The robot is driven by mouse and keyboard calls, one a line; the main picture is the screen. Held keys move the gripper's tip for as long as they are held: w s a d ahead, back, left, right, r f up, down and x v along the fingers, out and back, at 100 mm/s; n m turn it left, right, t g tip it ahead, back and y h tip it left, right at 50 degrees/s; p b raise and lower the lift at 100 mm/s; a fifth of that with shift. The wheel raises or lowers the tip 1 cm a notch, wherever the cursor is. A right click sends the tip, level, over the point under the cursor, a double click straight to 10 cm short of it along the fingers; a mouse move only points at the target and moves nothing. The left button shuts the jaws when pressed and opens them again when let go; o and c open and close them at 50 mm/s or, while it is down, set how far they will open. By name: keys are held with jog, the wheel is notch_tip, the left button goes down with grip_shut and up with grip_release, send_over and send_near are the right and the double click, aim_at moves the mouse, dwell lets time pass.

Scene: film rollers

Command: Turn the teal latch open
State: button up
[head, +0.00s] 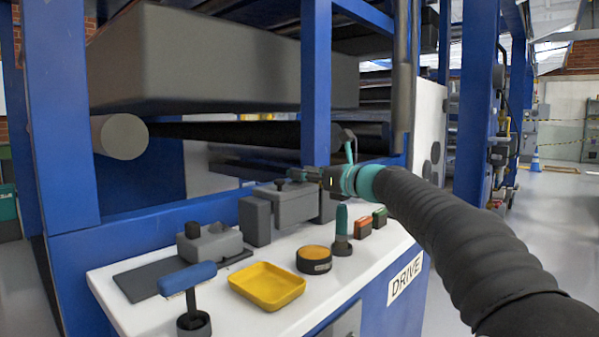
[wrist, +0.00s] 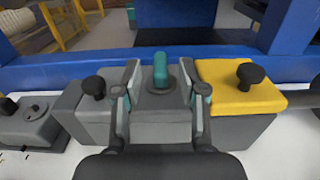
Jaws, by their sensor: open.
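The teal latch (wrist: 160,70) is a short upright handle on a round grey base, on top of a grey box (wrist: 160,122), in the wrist view. My gripper (wrist: 160,82) is open, with one finger to the left of the latch and one to the right. Gaps show between the fingers and the latch, and I see no contact. In the head view my gripper (head: 312,176) is above the grey boxes at the back of the white bench, and I cannot make out the latch there.
A yellow box with a black knob (wrist: 248,75) stands right of the latch, and a grey box with a black knob (wrist: 94,87) left. On the white bench (head: 125,308) are a yellow tray (head: 267,286), a blue-handled lever (head: 187,278) and a teal-topped post (head: 341,222). A blue upright (head: 316,80) rises close behind.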

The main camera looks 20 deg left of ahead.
jog(key=shift+x, duration=1.2)
grip_shut()
